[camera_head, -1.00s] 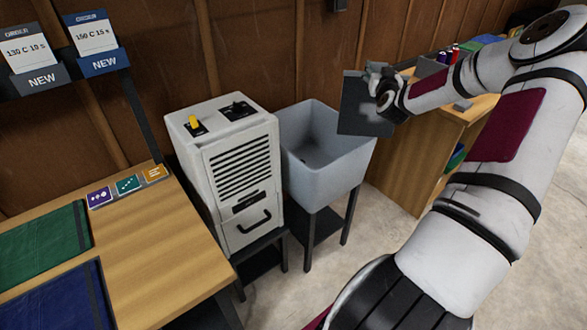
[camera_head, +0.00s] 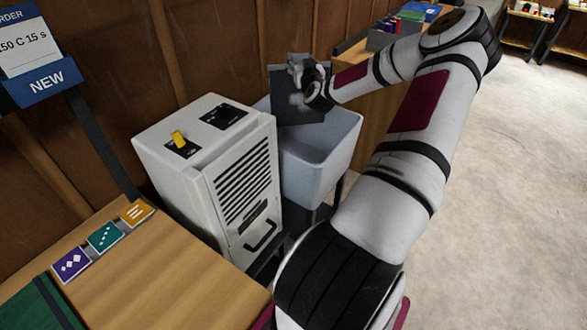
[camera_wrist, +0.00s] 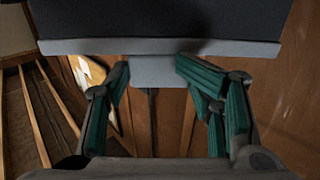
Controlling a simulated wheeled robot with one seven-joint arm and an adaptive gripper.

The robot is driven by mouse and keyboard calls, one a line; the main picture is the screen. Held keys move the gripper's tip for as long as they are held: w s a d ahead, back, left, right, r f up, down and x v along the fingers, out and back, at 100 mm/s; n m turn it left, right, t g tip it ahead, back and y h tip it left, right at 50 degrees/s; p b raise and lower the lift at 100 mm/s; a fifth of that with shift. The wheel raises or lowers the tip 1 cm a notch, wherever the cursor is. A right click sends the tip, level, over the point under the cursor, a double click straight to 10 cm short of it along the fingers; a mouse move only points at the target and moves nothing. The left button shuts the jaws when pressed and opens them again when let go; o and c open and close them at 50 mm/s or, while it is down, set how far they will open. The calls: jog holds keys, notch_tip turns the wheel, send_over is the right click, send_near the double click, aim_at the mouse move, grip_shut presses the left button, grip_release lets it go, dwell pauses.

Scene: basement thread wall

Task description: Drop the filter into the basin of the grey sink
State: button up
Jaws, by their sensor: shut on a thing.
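The filter (camera_head: 290,108) is a dark grey flat panel held upright at the far side of the sink in the head view. In the wrist view the filter (camera_wrist: 160,25) fills the top of the picture, with a lighter grey edge and a tab below it. My gripper (camera_head: 303,82) is shut on the filter; its green-padded fingers (camera_wrist: 152,80) come in on both sides of the tab. The grey sink (camera_head: 322,160) is a deep box-shaped basin on dark legs. The filter appears over its back part, and its lower edge seems near rim height. My arm and the machine hide part of the basin.
A light grey machine (camera_head: 205,170) with a vent grille and a yellow switch stands left of the sink. A wooden table (camera_head: 170,265) with coloured cards is at front left. A wooden counter (camera_head: 372,95) stands behind the sink. Open floor (camera_head: 490,200) lies to the right.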

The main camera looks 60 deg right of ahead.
notch_tip(320, 180, down, 4)
jog(key=shift+f+b, duration=0.1)
jog(key=shift+b, duration=0.9)
jog(key=o, duration=1.3)
jog(key=v, duration=1.2)
